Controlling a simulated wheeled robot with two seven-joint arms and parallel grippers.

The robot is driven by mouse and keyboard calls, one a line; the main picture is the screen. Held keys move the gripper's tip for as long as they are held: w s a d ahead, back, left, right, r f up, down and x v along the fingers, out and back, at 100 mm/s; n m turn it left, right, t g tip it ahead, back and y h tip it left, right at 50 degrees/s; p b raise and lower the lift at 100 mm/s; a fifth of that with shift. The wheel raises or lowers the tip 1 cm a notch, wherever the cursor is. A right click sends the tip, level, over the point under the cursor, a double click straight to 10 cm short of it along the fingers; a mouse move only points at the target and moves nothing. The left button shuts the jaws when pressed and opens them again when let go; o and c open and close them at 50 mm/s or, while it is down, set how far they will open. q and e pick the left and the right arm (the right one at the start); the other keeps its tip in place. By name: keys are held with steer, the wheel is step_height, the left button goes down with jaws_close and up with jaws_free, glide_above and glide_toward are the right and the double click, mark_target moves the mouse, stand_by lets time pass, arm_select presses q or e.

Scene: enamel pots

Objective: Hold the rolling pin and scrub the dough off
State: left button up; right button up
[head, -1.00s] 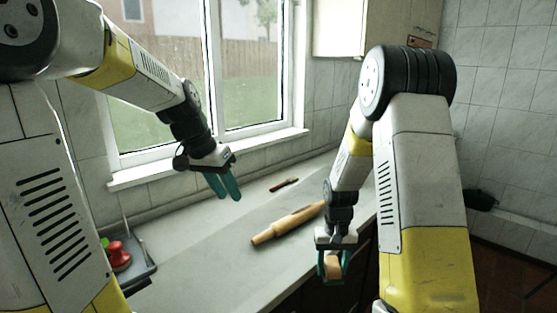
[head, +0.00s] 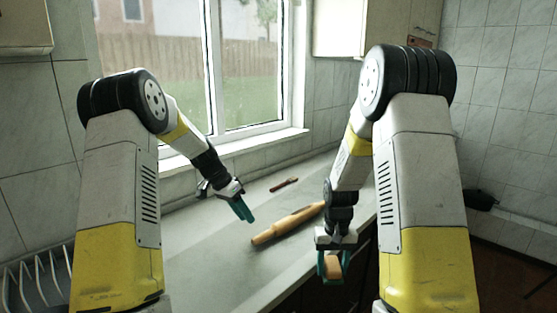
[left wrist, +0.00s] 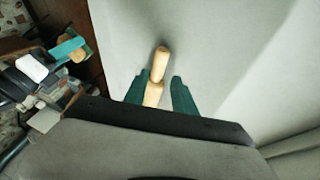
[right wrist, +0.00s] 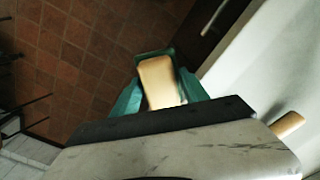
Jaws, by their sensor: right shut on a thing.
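The wooden rolling pin (head: 286,223) lies on the grey counter, slanting from lower left to upper right in the head view. My left gripper (head: 243,210) is above the counter, up and left of the pin's near end. In the left wrist view the pin (left wrist: 155,80) shows between the open teal fingers, apart from them. My right gripper (head: 332,268) is off the counter's front edge, shut on a tan block-like scrubber (right wrist: 159,82). An end of the pin (right wrist: 287,124) also shows at the right of the right wrist view. I cannot make out dough.
A small dark reddish-brown item (head: 284,184) lies on the counter behind the pin. A white rack (head: 38,283) stands at the lower left. The window (head: 255,70) is behind the counter. The counter (head: 205,250) left of the pin is clear.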

arm_select(q)
steer(key=x, duration=1)
jaws_close()
stand_by(0.5)
